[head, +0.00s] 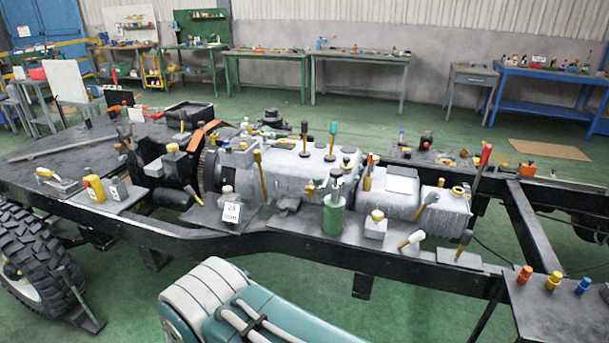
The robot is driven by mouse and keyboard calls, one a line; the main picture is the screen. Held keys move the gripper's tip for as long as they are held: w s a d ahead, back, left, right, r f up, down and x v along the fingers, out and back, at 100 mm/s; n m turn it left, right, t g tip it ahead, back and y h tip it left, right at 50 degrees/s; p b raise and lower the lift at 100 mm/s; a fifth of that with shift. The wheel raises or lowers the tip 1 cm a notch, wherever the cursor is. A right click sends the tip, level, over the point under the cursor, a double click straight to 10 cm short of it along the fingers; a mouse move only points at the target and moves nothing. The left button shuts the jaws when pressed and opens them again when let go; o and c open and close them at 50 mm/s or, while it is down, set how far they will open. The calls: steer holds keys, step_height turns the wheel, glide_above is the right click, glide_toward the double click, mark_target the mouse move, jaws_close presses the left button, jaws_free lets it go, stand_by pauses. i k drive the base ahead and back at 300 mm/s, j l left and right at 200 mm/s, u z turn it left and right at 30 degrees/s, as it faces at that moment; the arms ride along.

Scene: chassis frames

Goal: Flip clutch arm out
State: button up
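A chassis frame (215,243) carries a grey gearbox-like housing (300,172) with many levers and knobs. I cannot tell which lever is the clutch arm. A yellow lever (259,172) stands upright at the housing's near left. A dark-handled lever (304,135) and a green-handled lever (332,138) stand on its top. A red-handled lever (483,160) leans at the right end. A lever with a pale handle and yellow tip (411,239) lies tilted on the near rail. My gripper is not in view; a white and teal part of my own body shows at the bottom.
A dark plate with orange, yellow and blue knobs (553,281) is at lower right. A tyre (36,262) is at left. Green floor is open behind the chassis.

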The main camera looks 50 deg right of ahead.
mark_target(258, 159)
steer(key=z, duration=1.35)
steer(key=i+j, duration=0.2)
steer(key=i, duration=0.6)
steer(key=i+j, duration=0.15)
steer(key=i, duration=0.6)
steer(key=i+j+u, duration=0.1)
steer(key=i, duration=0.7)
steer(key=j, duration=0.1)
